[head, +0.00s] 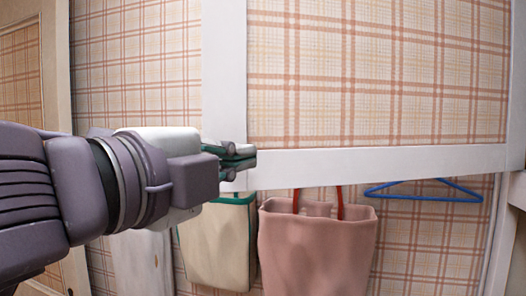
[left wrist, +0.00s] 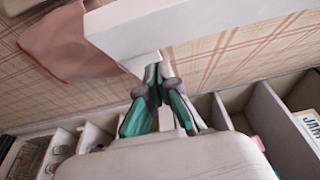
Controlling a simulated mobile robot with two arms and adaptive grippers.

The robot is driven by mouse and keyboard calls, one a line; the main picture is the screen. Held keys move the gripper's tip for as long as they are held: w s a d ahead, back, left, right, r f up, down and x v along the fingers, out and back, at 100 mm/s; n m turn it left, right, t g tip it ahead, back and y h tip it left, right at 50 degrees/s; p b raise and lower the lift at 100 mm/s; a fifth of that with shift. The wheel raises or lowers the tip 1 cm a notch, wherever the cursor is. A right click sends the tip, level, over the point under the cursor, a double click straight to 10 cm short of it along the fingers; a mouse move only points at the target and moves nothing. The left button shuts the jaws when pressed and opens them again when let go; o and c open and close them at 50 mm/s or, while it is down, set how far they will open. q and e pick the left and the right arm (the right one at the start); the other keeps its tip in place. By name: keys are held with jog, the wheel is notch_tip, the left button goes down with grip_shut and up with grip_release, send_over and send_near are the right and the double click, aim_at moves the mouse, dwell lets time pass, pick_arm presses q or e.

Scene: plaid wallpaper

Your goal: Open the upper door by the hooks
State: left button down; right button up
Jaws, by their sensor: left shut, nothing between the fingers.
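The upper door appears as a white frame (head: 380,161) around a plaid area in the head view. Whether that area is glass or a panel I cannot tell. Its white lower rail also shows in the left wrist view (left wrist: 190,22). My left gripper (head: 243,158) is shut and empty at the door's lower left corner. In the left wrist view the gripper's teal fingertips (left wrist: 158,72) are together, close to the end of the rail; contact is unclear. Bags and a hanger hang below the rail; their hooks are hidden. My right gripper is out of view.
A cream bag with teal trim (head: 222,240), a pink bag with red handles (head: 318,250) and a blue hanger (head: 424,190) are below the rail. The left wrist view shows white open compartments (left wrist: 232,108) below, some with items, and a box (left wrist: 306,125) at right.

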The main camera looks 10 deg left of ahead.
pick_arm(q)
jog(key=shift+w+a, duration=0.15)
jog(key=shift+w, duration=0.2)
jog(key=w+a, duration=0.2)
jog(key=w, duration=0.1)
jog(key=w+a, duration=0.1)
jog(key=w, duration=0.1)
jog(key=shift+w+a, duration=0.15)
jog(key=shift+w, duration=0.2)
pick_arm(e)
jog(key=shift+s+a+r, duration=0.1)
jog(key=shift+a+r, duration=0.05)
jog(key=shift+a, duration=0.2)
